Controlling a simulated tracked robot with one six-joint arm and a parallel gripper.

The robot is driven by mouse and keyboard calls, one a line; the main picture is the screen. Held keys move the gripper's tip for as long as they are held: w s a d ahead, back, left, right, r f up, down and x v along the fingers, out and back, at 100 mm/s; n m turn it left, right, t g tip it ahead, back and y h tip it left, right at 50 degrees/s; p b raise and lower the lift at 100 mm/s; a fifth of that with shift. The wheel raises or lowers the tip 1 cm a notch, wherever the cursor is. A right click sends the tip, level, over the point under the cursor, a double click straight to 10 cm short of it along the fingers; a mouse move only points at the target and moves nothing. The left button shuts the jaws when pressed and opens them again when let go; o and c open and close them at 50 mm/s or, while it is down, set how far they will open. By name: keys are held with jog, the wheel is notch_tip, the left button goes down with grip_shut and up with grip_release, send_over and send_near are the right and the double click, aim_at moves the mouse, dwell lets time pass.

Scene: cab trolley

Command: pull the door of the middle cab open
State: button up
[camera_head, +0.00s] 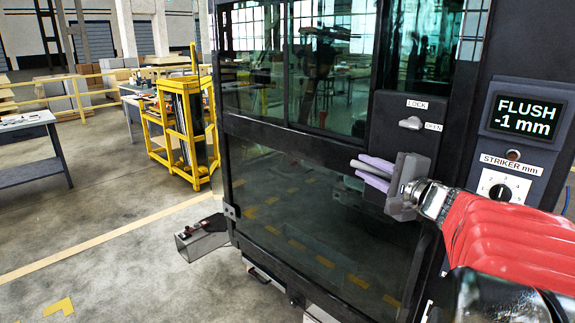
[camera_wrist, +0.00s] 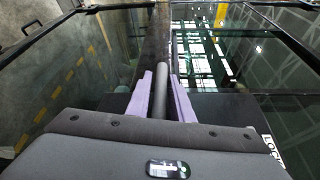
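The dark-framed glass cab door (camera_head: 300,130) fills the middle of the head view and looks closed. A hinge shows low on its left edge. A grey bar handle (camera_head: 358,165) shows at its right side; in the wrist view the bar (camera_wrist: 160,88) runs lengthwise between the two fingers. My gripper (camera_head: 372,172) has purple fingers, one on each side of the bar and close against it. It also shows in the wrist view (camera_wrist: 160,100). A small grey lever (camera_head: 411,123) sits above, between the LOCK and OPEN labels.
Right of the door, a panel display (camera_head: 525,115) reads FLUSH -1 mm, above a STRIKER mm dial (camera_head: 503,187). A yellow rack (camera_head: 180,130) and a grey table (camera_head: 30,140) stand to the left. The floor between them and the door is largely clear.

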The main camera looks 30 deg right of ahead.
grip_shut()
